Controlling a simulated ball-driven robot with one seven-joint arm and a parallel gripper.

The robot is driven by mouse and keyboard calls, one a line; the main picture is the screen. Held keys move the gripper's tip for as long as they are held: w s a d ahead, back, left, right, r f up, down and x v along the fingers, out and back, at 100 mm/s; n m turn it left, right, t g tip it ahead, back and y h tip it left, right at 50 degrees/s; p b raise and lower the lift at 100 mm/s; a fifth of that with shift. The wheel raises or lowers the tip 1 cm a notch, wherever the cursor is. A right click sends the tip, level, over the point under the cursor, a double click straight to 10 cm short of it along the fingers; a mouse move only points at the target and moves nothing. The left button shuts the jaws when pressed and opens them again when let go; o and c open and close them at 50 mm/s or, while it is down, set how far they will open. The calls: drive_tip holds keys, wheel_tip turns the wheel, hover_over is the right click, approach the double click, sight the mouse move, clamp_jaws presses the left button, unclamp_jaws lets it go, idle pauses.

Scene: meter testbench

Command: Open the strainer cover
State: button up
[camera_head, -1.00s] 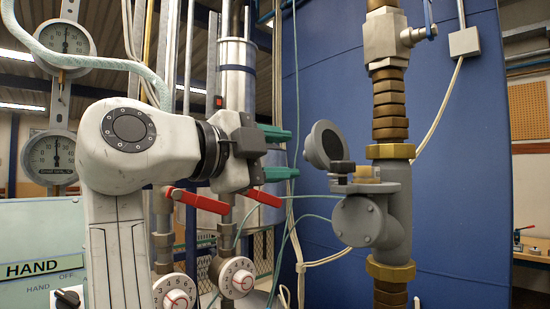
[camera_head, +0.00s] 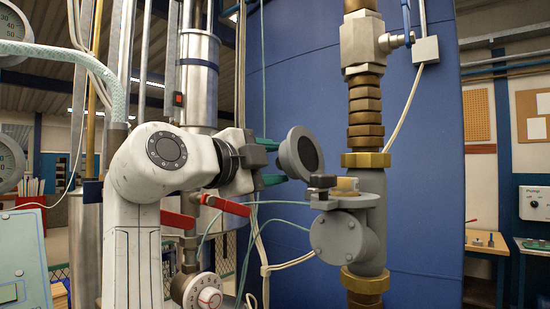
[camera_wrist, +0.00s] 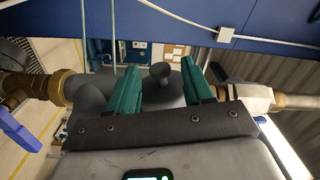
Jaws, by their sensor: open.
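The strainer (camera_head: 340,238) is a grey body set into a vertical pipe between brass nuts. Its round cover (camera_head: 289,153) stands raised and tilted at the upper left of the body, its dark inner face turned to the right. My gripper (camera_head: 277,163) is open, with green fingers close to the cover's left side; contact cannot be told. In the wrist view, the fingers (camera_wrist: 160,66) stand apart, with a grey rounded surface and a small dark knob (camera_wrist: 160,74) between them. A dark block and a tan block (camera_head: 345,184) sit on top of the strainer.
Red-handled valves (camera_head: 225,206) and a numbered dial (camera_head: 203,296) are below my arm. A blue panel (camera_head: 420,220) stands behind the pipe. A valve body (camera_head: 363,43) sits above the strainer. Thin green hoses and white cables hang near the strainer.

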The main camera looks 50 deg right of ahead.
drive_tip(key=shift+d, duration=0.65)
clamp_jaws()
